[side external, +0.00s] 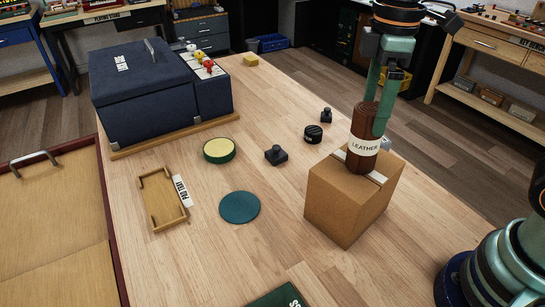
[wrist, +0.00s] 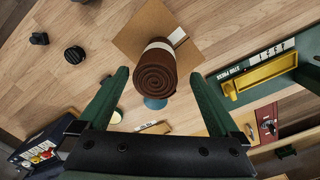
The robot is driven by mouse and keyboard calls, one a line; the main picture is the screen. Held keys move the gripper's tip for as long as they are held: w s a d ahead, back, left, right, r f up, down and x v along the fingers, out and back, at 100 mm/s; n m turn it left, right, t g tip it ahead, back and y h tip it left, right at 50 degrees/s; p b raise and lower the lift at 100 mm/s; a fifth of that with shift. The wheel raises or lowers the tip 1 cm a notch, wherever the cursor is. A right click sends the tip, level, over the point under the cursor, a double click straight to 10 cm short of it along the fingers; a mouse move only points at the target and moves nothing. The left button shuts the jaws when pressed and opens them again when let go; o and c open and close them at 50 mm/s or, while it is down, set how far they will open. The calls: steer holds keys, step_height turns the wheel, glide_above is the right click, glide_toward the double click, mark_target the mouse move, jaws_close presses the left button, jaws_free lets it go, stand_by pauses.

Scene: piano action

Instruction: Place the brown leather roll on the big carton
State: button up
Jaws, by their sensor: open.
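The brown leather roll (side external: 363,128), with a cream "LEATHER" label, stands upright on top of the big carton (side external: 345,210), over its pale tape strip. The carton is a plain brown box on the wooden bench. In the wrist view the roll's spiral end (wrist: 155,72) faces the camera, and the carton (wrist: 140,32) shows behind it. My gripper (side external: 380,112) is at the upper part of the roll. In the wrist view my gripper (wrist: 160,76) is open, with one finger on each side of the roll and gaps between. The roll's underside is hidden.
A teal disc (side external: 239,207), a round green pad (side external: 219,150), a small wooden tray (side external: 160,205) and several small black items (side external: 276,154) lie left of the carton. A large dark blue box (side external: 145,90) stands at the back left. Bare bench lies between them.

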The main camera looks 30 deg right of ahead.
step_height(320, 180, up, 8)
steer(key=shift+r, duration=0.1)
stand_by(0.4)
step_height(320, 180, down, 12)
steer(key=shift+f, duration=0.25)
steer(key=shift+r, duration=0.95)
steer(key=shift+r, duration=8.9)
steer(key=w+a+f+n, duration=0.2)
steer(key=w+a, duration=0.1)
steer(key=a, duration=0.5)
steer(key=w+a+f+n, duration=0.1)
steer(key=w+a+f, duration=0.1)
steer(key=w+a, duration=0.35)
steer(key=s+a+f+n, duration=0.1)
steer(key=a+f, duration=0.3)
steer(key=a, duration=0.5)
steer(key=s+a+f+n, duration=0.2)
steer(key=a+f, duration=0.3)
steer(key=a, duration=0.4)
steer(key=shift+s, duration=0.2)
